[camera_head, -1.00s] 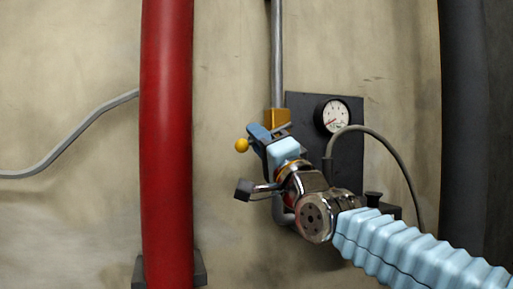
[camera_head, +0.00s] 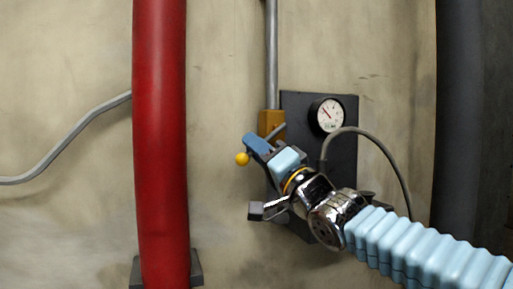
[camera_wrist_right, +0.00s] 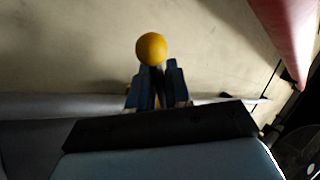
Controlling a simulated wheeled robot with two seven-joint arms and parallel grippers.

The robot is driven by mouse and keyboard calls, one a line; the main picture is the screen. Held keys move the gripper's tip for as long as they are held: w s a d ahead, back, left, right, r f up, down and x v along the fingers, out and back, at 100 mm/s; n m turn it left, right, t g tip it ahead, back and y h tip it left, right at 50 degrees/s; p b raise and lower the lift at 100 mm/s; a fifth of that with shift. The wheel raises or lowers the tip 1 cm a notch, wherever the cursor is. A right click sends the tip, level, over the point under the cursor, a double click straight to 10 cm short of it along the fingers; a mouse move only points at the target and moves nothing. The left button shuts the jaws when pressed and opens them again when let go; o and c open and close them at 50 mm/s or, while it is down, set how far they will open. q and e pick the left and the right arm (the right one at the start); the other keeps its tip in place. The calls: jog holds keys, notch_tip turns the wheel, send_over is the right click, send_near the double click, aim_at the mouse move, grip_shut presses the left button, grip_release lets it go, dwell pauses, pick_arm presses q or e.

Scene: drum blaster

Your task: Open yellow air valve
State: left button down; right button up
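The yellow air valve is a brass-yellow body (camera_head: 271,123) on a grey vertical pipe, with a yellow ball knob (camera_head: 242,158) on its handle. The knob sits down and left of the valve body. My right gripper (camera_head: 257,146) has its blue fingers at the handle, just behind the knob. In the right wrist view the knob (camera_wrist_right: 151,48) shows just beyond the tips of the two fingers (camera_wrist_right: 158,80). The fingers are close together around the handle's stem, which is mostly hidden between them. My left gripper is not in view.
A pressure gauge (camera_head: 327,116) is on a dark plate (camera_head: 347,160) right of the valve, with its needle pointing up-left. A grey hose (camera_head: 385,150) arches beside it. A thick red pipe (camera_head: 160,140) stands left, a dark pipe (camera_head: 458,120) right.

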jog(key=shift+o, duration=0.9)
jog(key=shift+s+d+f, duration=0.1)
jog(key=shift+s, duration=0.05)
jog(key=b+v, duration=0.2)
jog(key=v, duration=1.1)
jog(key=shift+s, duration=0.15)
jog(key=shift+d, duration=0.1)
